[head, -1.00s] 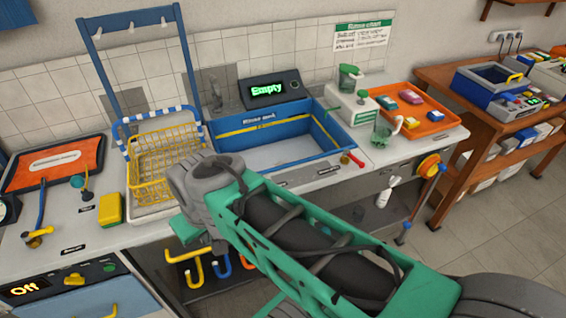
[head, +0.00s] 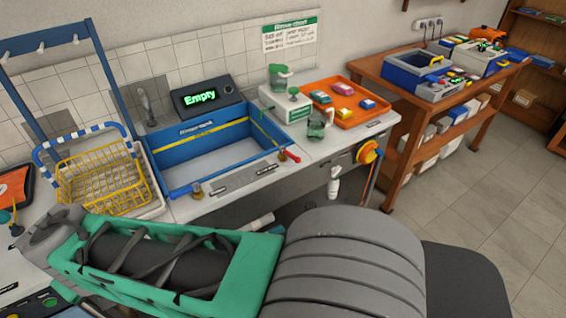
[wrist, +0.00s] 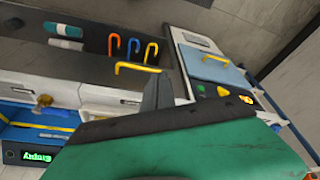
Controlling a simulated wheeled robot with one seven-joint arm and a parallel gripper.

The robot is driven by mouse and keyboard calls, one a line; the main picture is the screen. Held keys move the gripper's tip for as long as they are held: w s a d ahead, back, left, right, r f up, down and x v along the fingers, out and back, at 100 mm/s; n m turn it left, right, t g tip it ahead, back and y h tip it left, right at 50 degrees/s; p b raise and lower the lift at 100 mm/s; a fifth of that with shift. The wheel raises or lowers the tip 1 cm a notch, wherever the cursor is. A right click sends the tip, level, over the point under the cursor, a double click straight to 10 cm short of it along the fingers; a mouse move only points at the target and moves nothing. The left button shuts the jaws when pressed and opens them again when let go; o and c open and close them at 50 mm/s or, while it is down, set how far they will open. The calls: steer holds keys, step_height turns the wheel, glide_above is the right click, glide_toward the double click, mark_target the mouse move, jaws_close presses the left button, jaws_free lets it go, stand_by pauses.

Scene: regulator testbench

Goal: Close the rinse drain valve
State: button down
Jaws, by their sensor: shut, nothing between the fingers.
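The blue rinse sink (head: 165,178) is set in the counter, with a display (head: 200,96) reading "Empty" behind it. A red-handled valve (head: 288,156) sits at its front right corner. A brass fitting (head: 197,191) sits at its front left; a brass fitting also shows in the wrist view (wrist: 44,100). I cannot tell from any legible label which is the drain valve. My gripper (wrist: 158,92) is shut and empty in the wrist view, apart from both fittings. In the head view its fingers are not visible; my green arm reaches left across the front of the counter.
A yellow wire basket (head: 105,180) stands left of the sink. Colored hooks (wrist: 133,48) hang below the counter. Open floor (head: 480,190) lies at the right.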

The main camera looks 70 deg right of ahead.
steer(key=w+d+f+m+h+b, duration=0.15)
steer(key=d+f+m, duration=0.25)
steer(key=d, duration=0.4)
steer(key=m+g+h+b, duration=0.4)
steer(key=m+h, duration=0.2)
steer(key=m, duration=0.3)
glide_toward(197, 210)
steer(key=x, duration=0.6)
steer(key=shift+d+f, duration=0.3)
steer(key=s+d+m, duration=0.1)
steer(key=d, duration=0.1)
steer(key=s+d+m+g+h, duration=0.1)
steer(key=s, duration=0.1)
steer(key=s+d+m+g+b, duration=0.1)
steer(key=d, duration=0.1)
steer(key=shift+s+d+r+h, duration=0.25)
steer(key=shift+s+d+h, duration=0.1)
steer(key=s+d+r+m+g+h+b, duration=0.1)
steer(key=s+d+r+m+g+h, duration=0.2)
steer(key=s, duration=0.5)
steer(key=d+r+m+g, duration=0.1)
steer(key=d+m+g, duration=0.1)
steer(key=shift+d+r, duration=0.35)
steer(key=shift+r, duration=0.05)
steer(key=shift+s, duration=0.2)
